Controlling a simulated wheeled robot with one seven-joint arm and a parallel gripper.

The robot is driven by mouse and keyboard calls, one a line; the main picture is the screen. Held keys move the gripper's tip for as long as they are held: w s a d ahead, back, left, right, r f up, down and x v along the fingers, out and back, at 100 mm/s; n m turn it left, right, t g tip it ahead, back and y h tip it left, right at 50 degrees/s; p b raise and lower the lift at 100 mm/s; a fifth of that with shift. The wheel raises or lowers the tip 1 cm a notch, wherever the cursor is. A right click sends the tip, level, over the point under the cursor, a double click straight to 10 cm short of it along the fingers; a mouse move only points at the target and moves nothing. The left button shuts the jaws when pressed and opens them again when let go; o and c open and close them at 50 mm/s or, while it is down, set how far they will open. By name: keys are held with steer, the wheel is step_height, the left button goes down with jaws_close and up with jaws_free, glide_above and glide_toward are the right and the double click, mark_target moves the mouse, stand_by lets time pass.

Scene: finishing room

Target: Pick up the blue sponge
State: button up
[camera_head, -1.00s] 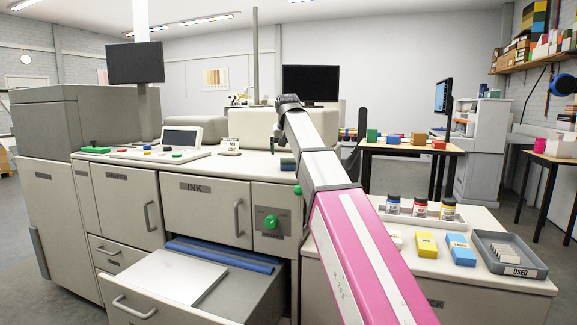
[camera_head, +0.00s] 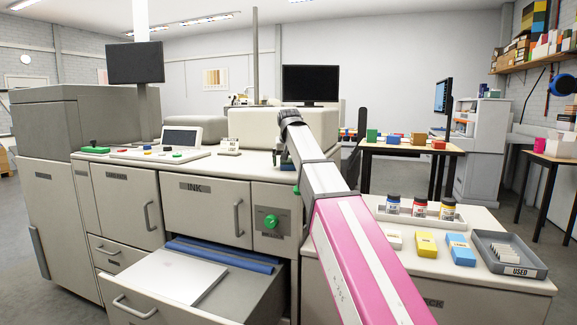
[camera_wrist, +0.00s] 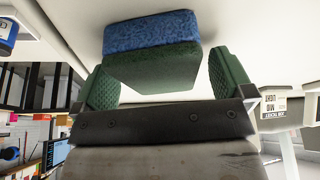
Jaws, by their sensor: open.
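The blue sponge (camera_wrist: 150,33) shows in the wrist view, with a blue layer and a dark green layer. It sits against a pale surface, between and a little beyond the fingertips. My gripper (camera_wrist: 161,68) is open, with a green ridged finger on either side of the sponge. In the head view my arm (camera_head: 325,180) reaches to the pale machine top (camera_head: 235,165), where the arm mostly hides the gripper and sponge.
An open drawer (camera_head: 165,300) juts out at the front. A side cabinet at the right carries ink jars (camera_head: 420,208), a yellow box (camera_head: 426,245), a blue box (camera_head: 460,250) and a grey tray marked USED (camera_head: 520,270). A monitor (camera_head: 310,84) stands behind.

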steer(key=shift+f, duration=0.1)
steer(key=c, duration=1.1)
steer(key=shift+o, duration=0.2)
steer(key=shift+r, duration=0.5)
steer(key=r, duration=0.4)
steer(key=shift+s+a, duration=0.25)
steer(key=shift+a, duration=0.05)
steer(key=s+a+r, duration=0.6)
steer(key=s+a, duration=0.1)
steer(key=a, duration=0.1)
steer(key=shift+s+r, duration=0.15)
steer(key=shift+s, duration=0.05)
steer(key=shift+o, duration=0.6)
